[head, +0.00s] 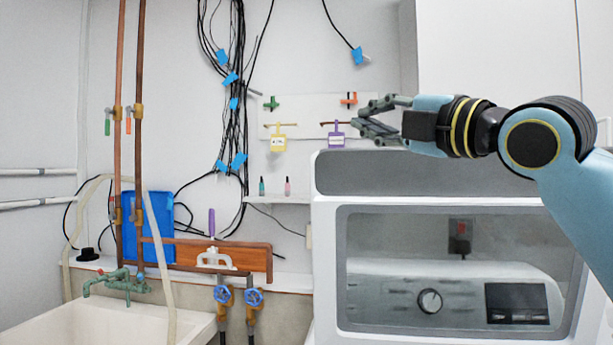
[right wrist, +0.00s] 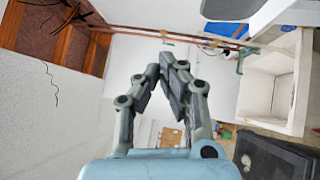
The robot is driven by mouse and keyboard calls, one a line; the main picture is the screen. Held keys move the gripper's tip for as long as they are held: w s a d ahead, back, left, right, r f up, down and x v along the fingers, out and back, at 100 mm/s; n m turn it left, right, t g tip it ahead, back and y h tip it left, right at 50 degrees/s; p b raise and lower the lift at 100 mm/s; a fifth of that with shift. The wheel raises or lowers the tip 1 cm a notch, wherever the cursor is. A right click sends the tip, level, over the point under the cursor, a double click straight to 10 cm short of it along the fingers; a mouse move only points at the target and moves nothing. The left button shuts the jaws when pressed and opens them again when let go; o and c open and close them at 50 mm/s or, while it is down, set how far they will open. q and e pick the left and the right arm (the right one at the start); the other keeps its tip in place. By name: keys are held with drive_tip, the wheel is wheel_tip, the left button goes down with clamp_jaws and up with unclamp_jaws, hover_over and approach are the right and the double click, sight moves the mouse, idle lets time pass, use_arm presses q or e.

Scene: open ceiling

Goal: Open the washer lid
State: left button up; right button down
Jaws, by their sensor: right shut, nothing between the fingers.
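The washer (head: 324,300) stands at the right of the head view, white with a grey-framed lid. The lid (head: 425,172) looks raised and upright, with its grey top edge high. Through its clear window I see the control panel with a round knob (head: 430,301) and a wall outlet. My right gripper (head: 366,118) is shut and empty, just above the lid's top edge, its fingers pointing left. It does not appear to touch the lid. It also shows in the right wrist view (right wrist: 172,66), fingers together. My left gripper is not in view.
A white sink (head: 110,325) with a green tap is at lower left. Copper pipes (head: 138,75), black cables (head: 236,120) and a board with hanging tags (head: 310,115) are on the back wall. A small shelf (head: 280,199) holds two little bottles. White cabinets (head: 500,45) are at upper right.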

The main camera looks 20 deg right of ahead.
sight(332, 149)
wheel_tip(332, 149, down, 5)
drive_tip(key=g, duration=0.1)
drive_tip(key=p+x, duration=0.1)
drive_tip(key=x, duration=0.3)
drive_tip(key=d+p+x, duration=0.1)
drive_tip(key=p+x, duration=0.1)
drive_tip(key=x, duration=0.2)
drive_tip(key=d+p+x, duration=0.1)
drive_tip(key=x, duration=0.3)
drive_tip(key=shift+w+d+p, duration=0.25)
drive_tip(key=shift+w+p, duration=0.05)
drive_tip(key=shift+w, duration=0.25)
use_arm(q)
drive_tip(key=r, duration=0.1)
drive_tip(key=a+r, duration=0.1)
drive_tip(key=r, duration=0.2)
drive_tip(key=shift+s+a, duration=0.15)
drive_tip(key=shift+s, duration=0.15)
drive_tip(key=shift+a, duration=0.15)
use_arm(e)
drive_tip(key=shift+f, duration=0.1)
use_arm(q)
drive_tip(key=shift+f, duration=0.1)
use_arm(e)
drive_tip(key=shift+w, duration=0.1)
